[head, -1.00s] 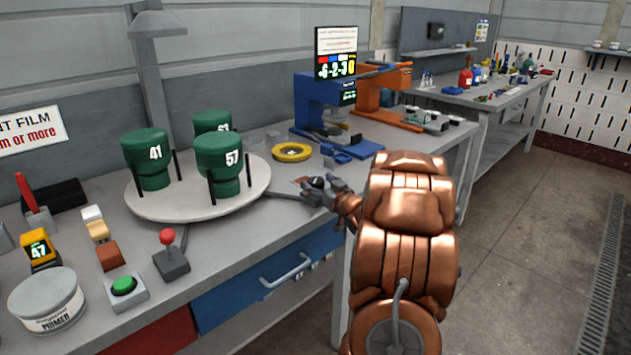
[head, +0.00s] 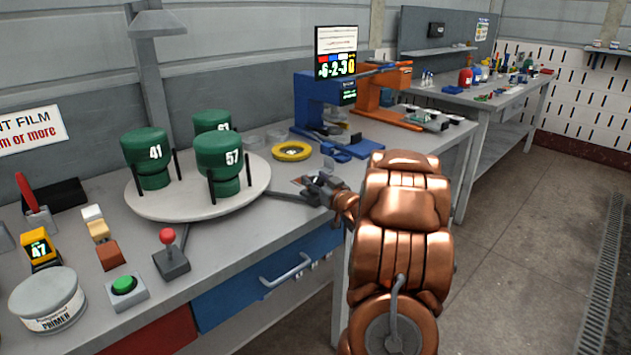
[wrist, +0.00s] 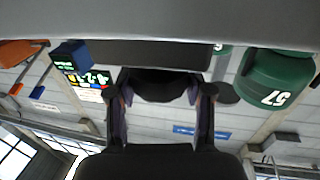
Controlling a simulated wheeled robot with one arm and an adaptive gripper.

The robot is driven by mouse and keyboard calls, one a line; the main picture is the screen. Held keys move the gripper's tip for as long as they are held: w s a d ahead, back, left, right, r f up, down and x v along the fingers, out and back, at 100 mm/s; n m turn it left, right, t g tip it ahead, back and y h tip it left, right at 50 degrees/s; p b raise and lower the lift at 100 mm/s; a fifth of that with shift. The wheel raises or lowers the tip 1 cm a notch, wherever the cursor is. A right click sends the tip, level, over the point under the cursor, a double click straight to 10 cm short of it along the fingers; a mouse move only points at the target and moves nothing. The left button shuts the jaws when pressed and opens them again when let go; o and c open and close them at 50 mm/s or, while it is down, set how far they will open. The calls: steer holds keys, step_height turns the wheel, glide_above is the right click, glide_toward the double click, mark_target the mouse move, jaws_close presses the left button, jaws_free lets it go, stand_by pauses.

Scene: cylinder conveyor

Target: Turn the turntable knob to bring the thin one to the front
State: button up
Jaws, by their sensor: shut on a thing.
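The round pale turntable (head: 215,208) on the workbench bears three green cylinders on dark posts. Cylinder 41 (head: 147,158) is at left, cylinder 57 (head: 219,160) is at front right, and a partly hidden one (head: 212,121) is behind. They look similar in width; I cannot tell which is thinnest. My gripper (head: 322,187) is at the bench edge, right of the turntable, by the end of a dark bar. The wrist view looks upside down; there my gripper (wrist: 160,98) is shut on a dark knob (wrist: 162,84). Cylinder 57 also shows there (wrist: 277,82).
A yellow ring (head: 291,152) and a blue device (head: 325,110) with a display (head: 336,66) stand behind my gripper. A red-knobbed lever (head: 170,255), green button (head: 124,285) and primer can (head: 46,300) stand at front left. The floor at right is clear.

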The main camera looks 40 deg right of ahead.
steer(key=shift+c, duration=0.5)
steer(key=shift+f+h+b, duration=0.1)
steer(key=shift+h+b, duration=0.2)
steer(key=shift+b, duration=0.25)
steer(key=shift+r+m, duration=0.2)
steer(key=shift+m, duration=0.1)
steer(key=o, duration=1.2)
steer(key=v, duration=1.2)
steer(key=shift+a, duration=0.2)
